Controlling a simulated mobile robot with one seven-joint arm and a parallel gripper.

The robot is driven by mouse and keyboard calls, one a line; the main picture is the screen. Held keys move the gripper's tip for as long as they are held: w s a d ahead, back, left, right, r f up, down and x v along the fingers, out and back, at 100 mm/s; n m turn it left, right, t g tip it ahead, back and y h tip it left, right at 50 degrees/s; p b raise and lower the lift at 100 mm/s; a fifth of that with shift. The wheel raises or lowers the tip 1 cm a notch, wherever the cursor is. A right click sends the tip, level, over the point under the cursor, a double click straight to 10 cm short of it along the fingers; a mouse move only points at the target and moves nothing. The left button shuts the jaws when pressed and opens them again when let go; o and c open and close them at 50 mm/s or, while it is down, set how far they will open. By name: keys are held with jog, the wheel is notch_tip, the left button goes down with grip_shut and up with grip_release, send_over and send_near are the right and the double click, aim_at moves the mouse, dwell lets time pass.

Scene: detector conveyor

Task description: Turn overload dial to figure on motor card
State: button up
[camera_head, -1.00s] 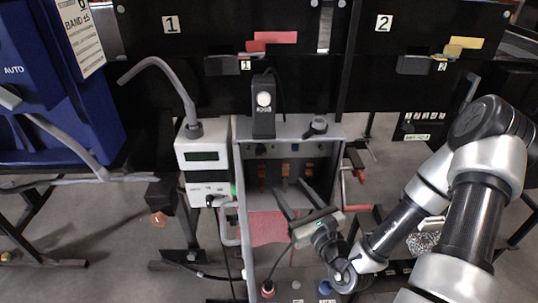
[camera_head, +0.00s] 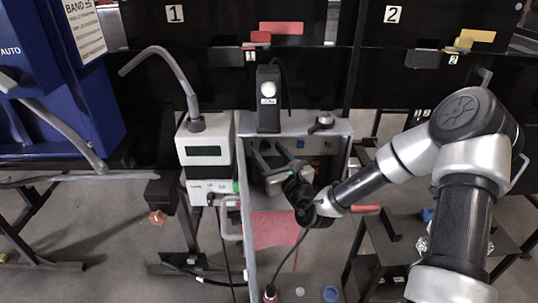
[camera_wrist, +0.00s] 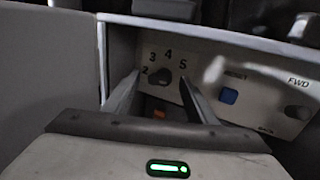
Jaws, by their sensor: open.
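The overload dial (camera_wrist: 161,77) is a small dark knob on a pale panel in the wrist view, with the figures 2, 3, 4 and 5 around its upper side. Its pointer setting is too dark to read. My gripper (camera_wrist: 158,80) is open, with one finger to each side of the dial in the picture. I cannot tell whether either finger touches it. In the head view my gripper (camera_head: 269,150) reaches into the upper part of the open grey cabinet (camera_head: 244,250) and hides much of the panel. I cannot identify the motor card.
A blue button (camera_wrist: 228,96) and a dark FWD knob (camera_wrist: 297,112) sit right of the dial. The cabinet's side wall is close on the left. A white meter box (camera_head: 205,172) stands left of the cabinet. A red sheet (camera_head: 275,229) hangs lower inside.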

jog(key=shift+w+a, duration=0.1)
jog(key=shift+w, duration=0.1)
jog(key=shift+c, duration=0.2)
jog(key=c, duration=1)
jog(key=shift+o, duration=0.2)
jog(key=shift+m+p, duration=0.3)
jog(key=m+p, duration=0.1)
jog(key=m+t+p, duration=0.1)
jog(key=m, duration=0.1)
jog(key=m+p, duration=0.1)
jog(key=shift+f+m+t, duration=0.25)
jog(key=shift+m+t, duration=0.15)
jog(key=m+t, duration=0.1)
jog(key=m, duration=0.1)
jog(key=m+h+p, duration=0.1)
jog(key=m, duration=0.1)
jog(key=m+t+p, duration=0.1)
jog(key=m, duration=0.1)
jog(key=shift+a+f+m+t+h, duration=0.1)
jog(key=shift+f+m+t+h, duration=0.2)
jog(key=shift+m+h, duration=0.1)
